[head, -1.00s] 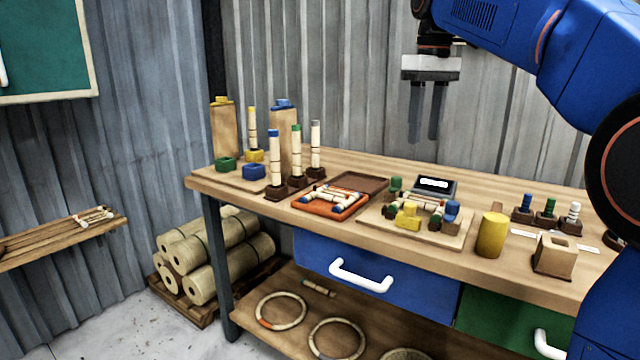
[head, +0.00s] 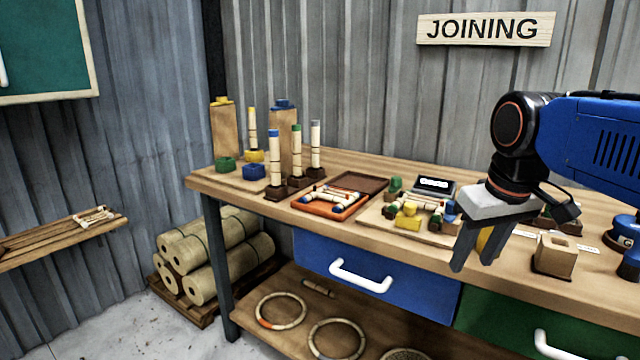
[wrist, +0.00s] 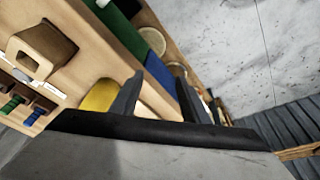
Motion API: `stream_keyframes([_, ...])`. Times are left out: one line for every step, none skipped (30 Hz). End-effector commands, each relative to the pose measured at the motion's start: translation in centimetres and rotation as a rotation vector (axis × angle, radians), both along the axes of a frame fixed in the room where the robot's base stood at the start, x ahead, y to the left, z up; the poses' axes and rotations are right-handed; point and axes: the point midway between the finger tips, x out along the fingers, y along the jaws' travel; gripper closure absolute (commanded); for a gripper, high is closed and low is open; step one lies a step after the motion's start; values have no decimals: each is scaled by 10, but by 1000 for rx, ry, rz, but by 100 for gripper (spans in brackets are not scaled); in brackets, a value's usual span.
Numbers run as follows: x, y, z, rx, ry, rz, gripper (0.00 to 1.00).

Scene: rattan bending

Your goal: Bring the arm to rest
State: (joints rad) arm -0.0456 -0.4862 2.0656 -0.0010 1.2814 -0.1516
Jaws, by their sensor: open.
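My gripper (head: 476,262) is open and empty in the head view. It points down in front of the right half of the workbench (head: 400,262), and its fingers cover most of a yellow cylinder (head: 487,243). In the wrist view the two dark fingers (wrist: 158,95) stand apart with nothing between them but the bench edge and drawer fronts behind. The yellow cylinder also shows beside one finger in the wrist view (wrist: 99,96). I cannot tell whether the finger touches it. My blue arm reaches in from the right.
Near the gripper are a jig board (head: 375,215) with colored blocks, a wooden block with a square hole (head: 556,255) and a blue round item (head: 624,228). An orange tray (head: 330,205) and upright rattan poles (head: 296,150) stand further left. White drawer handles (head: 362,276) jut out. The floor in front is clear.

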Motion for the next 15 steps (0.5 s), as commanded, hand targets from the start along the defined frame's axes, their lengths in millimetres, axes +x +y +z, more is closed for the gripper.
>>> stream_keyframes([-15,-2,-17,5,-12,-19,58])
stream_keyframes([-22,-3,-26,8,-21,-30,58])
stream_keyframes([-31,-5,-39,12,-33,-48,58])
stream_keyframes([-38,-6,-50,15,-41,-60,58])
stream_keyframes([-46,-7,-60,18,-50,-71,58])
stream_keyframes([-55,-8,-74,23,-61,-88,58])
stream_keyframes([-61,-9,-84,27,-69,-98,58])
stream_keyframes([-68,-10,-94,30,-78,-109,58])
stream_keyframes([-76,-11,-106,35,-86,-123,58])
stream_keyframes([-81,-11,-115,37,-94,-132,58])
stream_keyframes([-86,-12,-124,39,-99,-141,58])
stream_keyframes([-92,-13,-134,43,-108,-152,58])
stream_keyframes([-96,-13,-140,46,-112,-159,58])
stream_keyframes([-100,-13,-146,48,-117,-165,58])
stream_keyframes([-103,-14,-152,50,-122,-171,58])
